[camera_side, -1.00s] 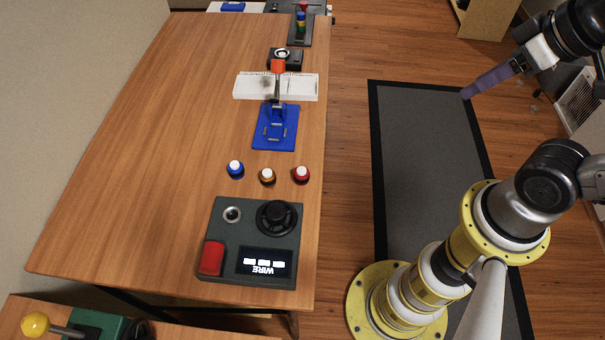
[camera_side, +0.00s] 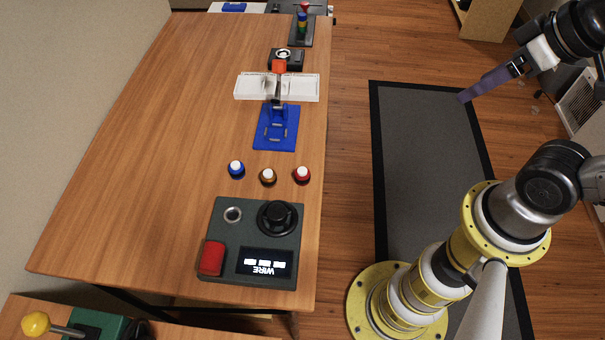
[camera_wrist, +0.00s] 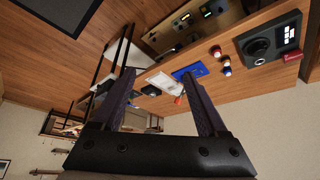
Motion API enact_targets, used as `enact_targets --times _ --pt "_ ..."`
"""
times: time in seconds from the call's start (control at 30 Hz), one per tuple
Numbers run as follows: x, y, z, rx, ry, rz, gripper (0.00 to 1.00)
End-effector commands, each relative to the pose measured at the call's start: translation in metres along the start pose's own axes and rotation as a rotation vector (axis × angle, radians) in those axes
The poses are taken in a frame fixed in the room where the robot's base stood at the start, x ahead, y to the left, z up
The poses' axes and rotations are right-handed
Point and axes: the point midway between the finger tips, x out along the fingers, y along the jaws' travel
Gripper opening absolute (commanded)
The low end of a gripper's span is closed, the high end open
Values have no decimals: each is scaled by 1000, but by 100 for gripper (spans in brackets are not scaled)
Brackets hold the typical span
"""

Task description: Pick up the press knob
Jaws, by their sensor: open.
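Three small round knobs stand in a row on the wooden table: a blue one (camera_side: 236,169), an orange one (camera_side: 268,176) and a red one (camera_side: 302,175), each with a white top. I cannot tell which thing is the press knob. Beside them is a dark control box with a round black knob (camera_side: 277,217), a silver button (camera_side: 233,214) and a red switch (camera_side: 211,258). My gripper (camera_side: 477,90) is open and empty, high to the right of the table and well apart from everything on it. Its spread fingers also show in the wrist view (camera_wrist: 157,78).
A yellow-ball lever (camera_side: 36,323) is at lower left. The table's left half is bare.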

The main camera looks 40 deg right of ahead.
Motion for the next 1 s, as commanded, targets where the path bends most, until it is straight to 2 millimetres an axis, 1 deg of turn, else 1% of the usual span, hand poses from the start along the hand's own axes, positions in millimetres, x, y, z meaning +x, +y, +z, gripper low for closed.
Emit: enact_targets --times 0.07,0.13,0.17,0.23,0.3,0.43,0.57,0.67,0.7,0.77,0.8,0.87,0.9,1.0 --pt "0 0 0 41 1 0 76" --pt "0 0 -1 123 3 -2 76" --pt "-1 -1 -2 172 6 -4 76" --pt "-6 -2 -11 315 29 -15 76" --pt "-10 -5 -24 482 39 -31 76" --pt "-8 -14 -54 783 11 -63 76" --pt "5 -31 -86 1069 -60 -79 76" --pt "24 -51 -112 1276 -136 -69 76" --pt "35 -60 -121 1357 -172 -57 76" --pt "53 -77 -134 1470 -225 -30 76" --pt "66 -88 -140 1533 -260 -8 76" --pt "87 -106 -147 1610 -309 32 76" --pt "102 -118 -149 1648 -340 62 76" --pt "136 -147 -146 1689 -403 136 76"
